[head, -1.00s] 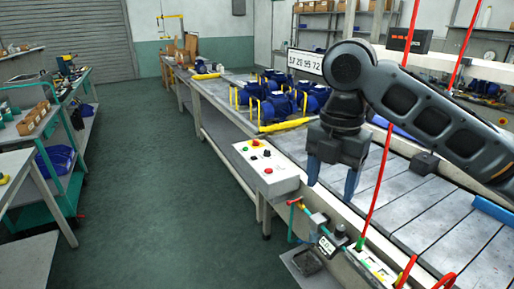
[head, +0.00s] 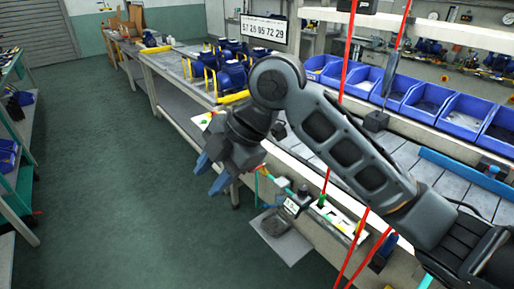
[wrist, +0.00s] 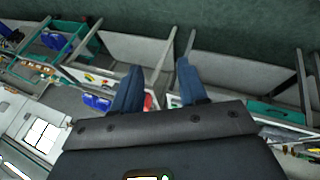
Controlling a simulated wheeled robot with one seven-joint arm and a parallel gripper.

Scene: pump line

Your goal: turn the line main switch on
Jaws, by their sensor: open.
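My gripper (head: 211,174) is open and empty in the head view, with its blue fingers pointing down and left over the aisle floor. Its two spread fingers (wrist: 158,72) also show in the wrist view. The control box (head: 203,119) on the near edge of the line is mostly hidden behind my gripper and wrist. Only a pale corner with a little red and green or yellow shows. I cannot make out the main switch or its position. The box does not show clearly in the wrist view.
The conveyor line (head: 406,155) runs along the right, with blue bins (head: 425,102) behind it. Blue pumps (head: 232,72) stand farther up the line. Red cables (head: 347,60) hang near my arm. The green aisle floor (head: 115,180) is open; shelving (head: 12,150) stands left.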

